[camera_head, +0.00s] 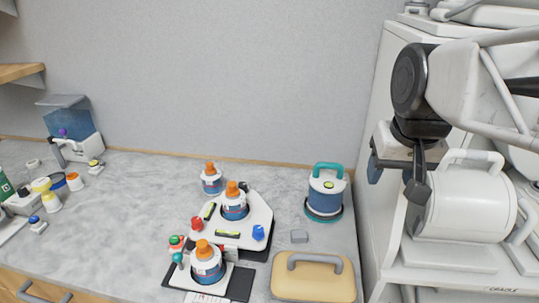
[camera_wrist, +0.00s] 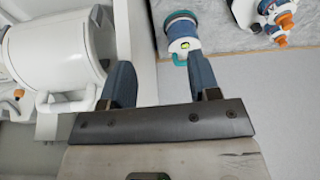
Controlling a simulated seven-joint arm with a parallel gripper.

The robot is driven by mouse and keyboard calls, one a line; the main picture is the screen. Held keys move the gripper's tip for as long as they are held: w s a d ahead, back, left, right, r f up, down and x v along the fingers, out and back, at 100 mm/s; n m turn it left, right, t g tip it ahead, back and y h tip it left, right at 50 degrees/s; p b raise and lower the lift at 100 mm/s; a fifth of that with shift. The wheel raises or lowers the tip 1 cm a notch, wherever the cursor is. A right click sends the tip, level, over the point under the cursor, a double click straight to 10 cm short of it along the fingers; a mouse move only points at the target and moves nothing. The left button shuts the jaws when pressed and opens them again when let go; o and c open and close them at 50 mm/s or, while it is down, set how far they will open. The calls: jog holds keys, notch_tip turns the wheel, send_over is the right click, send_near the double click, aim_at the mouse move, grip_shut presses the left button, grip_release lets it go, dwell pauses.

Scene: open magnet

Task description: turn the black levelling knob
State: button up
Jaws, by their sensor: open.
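A white levelling plate (camera_head: 232,232) stands on the bench in the head view, with a red knob (camera_head: 197,223), a blue knob (camera_head: 258,232) and a blue bottle with an orange cap (camera_head: 234,204) on it. A small dark part (camera_head: 243,187) at its back corner may be the black knob; it is too small to be sure. My gripper (camera_head: 396,178) is high at the right, well away from the plate. In the wrist view my gripper (camera_wrist: 162,82) has its fingers apart with nothing between them. Part of the plate shows at that view's top right edge.
A blue and white canister with a teal handle (camera_head: 325,192) stands right of the plate. A tan case (camera_head: 313,277) lies in front of it. White shelving with a white drum (camera_head: 470,208) is close beside my gripper.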

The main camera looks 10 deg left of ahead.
jog(key=w+a+g, duration=0.2)
jog(key=w+a, duration=0.4)
jog(key=w, duration=0.3)
jog(key=n+g+h, duration=0.2)
jog(key=n+g, duration=0.1)
jog(key=g, duration=0.2)
send_near(243, 184)
jog(key=f, duration=0.1)
jog(key=shift+s+a+f, duration=0.1)
jog(key=shift+f, duration=0.4)
jog(key=shift+f, duration=0.1)
jog(key=shift+x, duration=3.8)
jog(key=shift+s, duration=0.2)
jog(key=c, duration=0.9)
